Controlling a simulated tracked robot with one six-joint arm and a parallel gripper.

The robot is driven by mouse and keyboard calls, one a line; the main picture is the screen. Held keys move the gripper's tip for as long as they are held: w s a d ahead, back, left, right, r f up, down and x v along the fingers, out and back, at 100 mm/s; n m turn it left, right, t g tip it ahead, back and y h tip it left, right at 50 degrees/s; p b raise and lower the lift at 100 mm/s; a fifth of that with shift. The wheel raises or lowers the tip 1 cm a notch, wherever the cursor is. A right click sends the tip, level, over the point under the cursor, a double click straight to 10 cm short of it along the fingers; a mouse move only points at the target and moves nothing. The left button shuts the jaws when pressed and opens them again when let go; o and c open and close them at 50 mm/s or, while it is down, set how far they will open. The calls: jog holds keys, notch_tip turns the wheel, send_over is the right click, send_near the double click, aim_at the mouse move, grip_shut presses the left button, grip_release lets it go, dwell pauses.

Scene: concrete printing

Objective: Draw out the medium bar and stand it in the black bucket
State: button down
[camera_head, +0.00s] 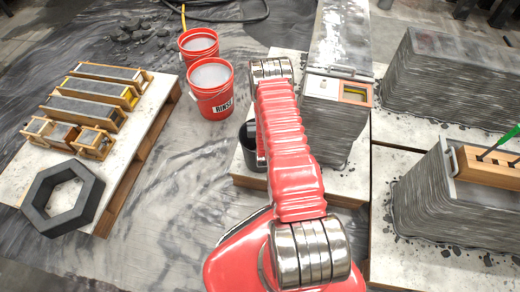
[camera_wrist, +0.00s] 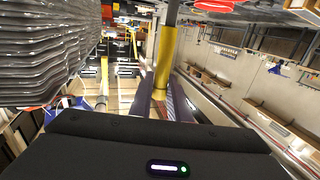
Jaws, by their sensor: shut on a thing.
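In the wrist view my gripper (camera_wrist: 163,88) is shut on a bar with a yellow sleeve (camera_wrist: 165,55) and a grey shaft (camera_wrist: 172,12) running up out of the picture. I take this for the medium bar; its full length and far end cannot be seen. In the head view my red arm hides the gripper and the held bar. The black bucket (camera_head: 248,148) stands on a pale board, partly covered by my arm. Its inside is mostly hidden.
Layered concrete blocks (camera_head: 450,75) stand at the right; a nearer one carries a wooden holder (camera_head: 488,167) with a green-handled tool. Red buckets (camera_head: 211,90) stand left of my arm. A pallet (camera_head: 140,115) holds moulds and a black hexagonal ring (camera_head: 62,198).

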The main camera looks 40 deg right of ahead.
notch_tip(320, 180, down, 9)
dwell(2.3)
jog(key=shift+f, duration=2.4)
dwell(2.9)
